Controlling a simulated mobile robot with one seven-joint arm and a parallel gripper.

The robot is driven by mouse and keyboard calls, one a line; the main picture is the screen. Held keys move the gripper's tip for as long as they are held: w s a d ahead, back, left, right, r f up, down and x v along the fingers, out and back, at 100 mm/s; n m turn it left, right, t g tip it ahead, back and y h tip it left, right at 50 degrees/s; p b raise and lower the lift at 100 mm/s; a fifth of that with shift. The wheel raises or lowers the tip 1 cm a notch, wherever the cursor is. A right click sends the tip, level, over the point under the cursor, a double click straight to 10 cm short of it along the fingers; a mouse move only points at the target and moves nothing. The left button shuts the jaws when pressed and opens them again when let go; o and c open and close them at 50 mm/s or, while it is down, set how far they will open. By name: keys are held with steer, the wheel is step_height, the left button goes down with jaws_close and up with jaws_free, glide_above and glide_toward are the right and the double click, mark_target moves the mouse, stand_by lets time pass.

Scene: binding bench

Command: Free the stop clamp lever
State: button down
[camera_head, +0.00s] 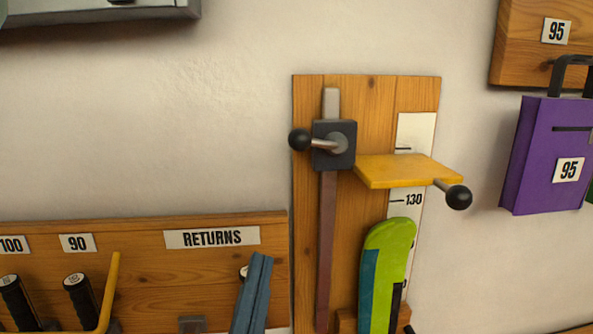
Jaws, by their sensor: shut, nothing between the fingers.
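The stop clamp is a dark grey block (347,130) on a vertical bar (326,240) fixed to a wooden wall board (309,200). The clamp lever (322,145) is a short metal rod with a black ball knob at its end. It points left from the front of the block, roughly level. A yellow stop plate (400,171) juts to the right of the block, with a second black knob (458,197) at its right end. The plate lies between a tick above and the 130 mark on the white scale (414,130). My gripper is not in view.
A lime-green and teal upright piece (388,260) stands below the plate. A purple case (537,160) labelled 95 hangs at right. A wooden RETURNS rack (150,275) with black handles and a blue item is at lower left. The wall left of the lever is clear.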

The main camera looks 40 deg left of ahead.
mark_target(317, 142)
steer(key=d+r+p+x, duration=0.2)
steer(key=p+x, duration=0.7)
steer(key=x, duration=0.4)
steer(key=shift+s, duration=0.15)
